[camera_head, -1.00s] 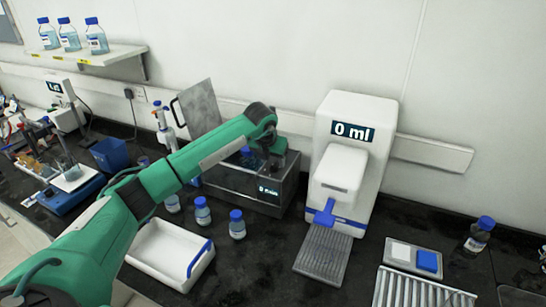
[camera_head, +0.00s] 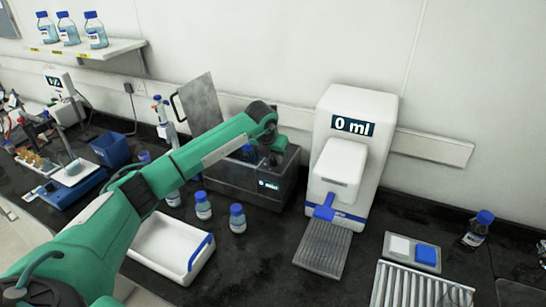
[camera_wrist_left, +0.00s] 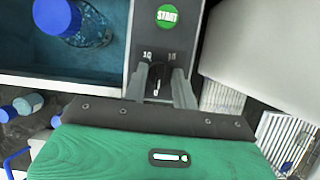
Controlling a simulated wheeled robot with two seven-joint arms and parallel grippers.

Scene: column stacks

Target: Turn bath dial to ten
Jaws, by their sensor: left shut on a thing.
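The bath (camera_head: 225,178) is a dark box at the back middle, with its grey lid (camera_head: 200,103) raised. Its front display (camera_head: 268,184) is lit but too small to read surely. In the left wrist view, the dial (camera_wrist_left: 156,76) is a small dark knob below the round green START button (camera_wrist_left: 167,16), with small number marks above it. My left gripper (camera_wrist_left: 160,84) is shut on the dial, one finger on each side; the fingers hide part of it. In the head view the left gripper (camera_head: 270,157) is at the bath's top right. My right gripper is out of view.
A blue-capped bottle (camera_wrist_left: 72,20) stands in the bath. Several bottles (camera_head: 237,218) and a white tray (camera_head: 160,252) stand in front.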

